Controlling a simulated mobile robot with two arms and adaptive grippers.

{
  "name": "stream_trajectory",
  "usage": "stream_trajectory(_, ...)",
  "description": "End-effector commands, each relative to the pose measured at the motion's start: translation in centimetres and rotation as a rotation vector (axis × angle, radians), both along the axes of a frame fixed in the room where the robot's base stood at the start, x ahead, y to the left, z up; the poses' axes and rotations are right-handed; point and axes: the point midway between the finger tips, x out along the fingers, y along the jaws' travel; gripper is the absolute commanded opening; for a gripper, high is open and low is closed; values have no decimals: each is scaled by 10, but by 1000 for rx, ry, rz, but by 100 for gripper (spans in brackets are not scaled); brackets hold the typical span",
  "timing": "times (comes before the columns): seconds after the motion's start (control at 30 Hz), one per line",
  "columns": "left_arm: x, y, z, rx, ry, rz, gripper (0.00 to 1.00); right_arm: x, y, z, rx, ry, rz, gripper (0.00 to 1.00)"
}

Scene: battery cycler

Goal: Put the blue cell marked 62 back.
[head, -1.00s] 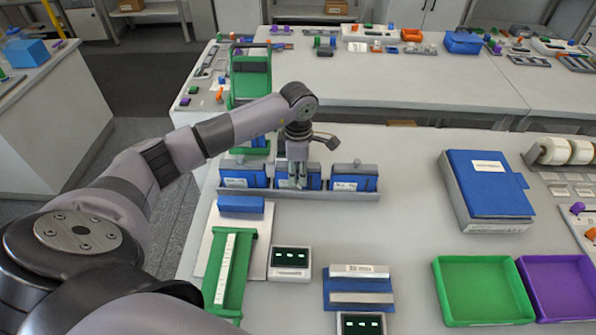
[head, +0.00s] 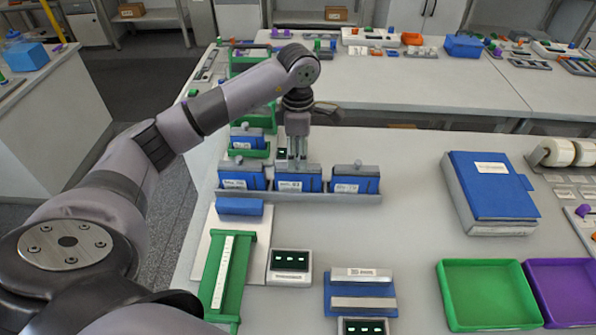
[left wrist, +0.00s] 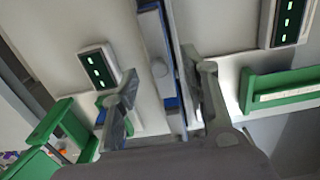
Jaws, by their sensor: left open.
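Three blue cells stand upright side by side in a grey tray (head: 320,196) in the head view: a left one (head: 232,182), a middle one (head: 298,183) and a right one (head: 355,185). Their white labels are too small to read surely, so I cannot tell which is 62. My left gripper (head: 297,160) points down just above the middle cell, open and empty. In the left wrist view its open fingers (left wrist: 165,112) are spread either side of a narrow blue and grey top edge. My right gripper is not in view.
A green rack (head: 250,60) stands behind, with another blue cell (head: 246,141) at its near end. In front lie a green holder (head: 228,270), a small display (head: 290,262) and a blue block (head: 240,206). Green (head: 487,263) and purple trays and a blue binder (head: 490,185) are at right.

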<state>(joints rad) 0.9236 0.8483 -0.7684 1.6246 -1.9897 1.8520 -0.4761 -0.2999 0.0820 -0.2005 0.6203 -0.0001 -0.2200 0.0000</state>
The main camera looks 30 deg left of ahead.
Motion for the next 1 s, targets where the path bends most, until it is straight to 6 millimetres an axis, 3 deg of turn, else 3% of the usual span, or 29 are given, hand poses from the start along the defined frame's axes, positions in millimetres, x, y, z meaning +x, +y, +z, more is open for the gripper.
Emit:
stream_trajectory(0.1, 1, 0, 21, 0, -4, 1, 41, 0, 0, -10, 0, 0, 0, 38)
stream_trajectory(0.3, 0, 0, 44, 0, -1, 0, 41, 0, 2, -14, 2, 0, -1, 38)
stream_trajectory(0.87, 0, 0, 48, -1, 1, 0, 41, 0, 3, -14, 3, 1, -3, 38)
stream_trajectory(1.0, 0, 0, 58, -1, -1, 0, 41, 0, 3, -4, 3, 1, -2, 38)
